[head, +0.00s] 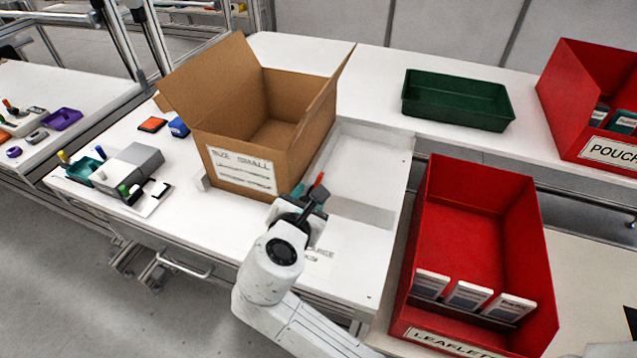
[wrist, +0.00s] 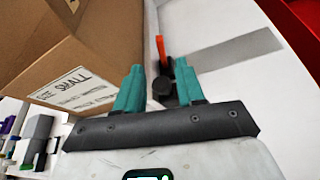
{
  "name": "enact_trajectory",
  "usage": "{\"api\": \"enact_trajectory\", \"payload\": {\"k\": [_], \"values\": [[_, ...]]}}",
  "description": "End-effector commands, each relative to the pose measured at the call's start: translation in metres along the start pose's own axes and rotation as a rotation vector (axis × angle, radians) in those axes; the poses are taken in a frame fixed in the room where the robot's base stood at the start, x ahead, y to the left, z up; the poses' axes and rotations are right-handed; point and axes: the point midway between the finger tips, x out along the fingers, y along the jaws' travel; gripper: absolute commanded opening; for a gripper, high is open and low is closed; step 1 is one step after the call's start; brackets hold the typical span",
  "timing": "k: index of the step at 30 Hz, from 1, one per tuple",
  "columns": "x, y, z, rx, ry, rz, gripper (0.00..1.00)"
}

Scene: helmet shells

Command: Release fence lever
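The fence lever has an orange-red handle (wrist: 161,50) and a dark round pivot (wrist: 163,88). In the head view its red tip (head: 319,180) shows just right of the cardboard box's front corner. My gripper (wrist: 160,78) has two teal fingers set apart, with the lever's pivot in view between them and the handle beyond. In the head view my gripper (head: 305,190) is at the lever and partly hides it. I cannot tell whether a finger touches the lever. A grey fence strip (wrist: 240,51) runs right from the lever; it also shows in the head view (head: 360,210).
The open cardboard box (head: 240,173), labelled SMALL, stands close left of my gripper. A red leaflet bin (head: 480,215) is to the right, and a green tray (head: 457,100) is behind. Small parts and a grey block (head: 128,168) lie at left.

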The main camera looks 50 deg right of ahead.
Motion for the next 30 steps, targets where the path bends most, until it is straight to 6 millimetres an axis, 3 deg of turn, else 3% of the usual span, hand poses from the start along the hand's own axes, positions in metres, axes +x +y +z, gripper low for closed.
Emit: {"api": "enact_trajectory", "payload": {"k": [9, 15, 27, 30], "values": [[0.059, -0.001, 0.0, 0.003, 0.001, -0.004, 0.38], [0.081, 0.0, 0.0, 0.003, 0.001, -0.001, 0.38], [0.088, -0.001, 0.0, 0.005, 0.002, -0.001, 0.38], [0.088, 0.0, 0.0, 0.004, 0.002, -0.001, 0.3]]}}
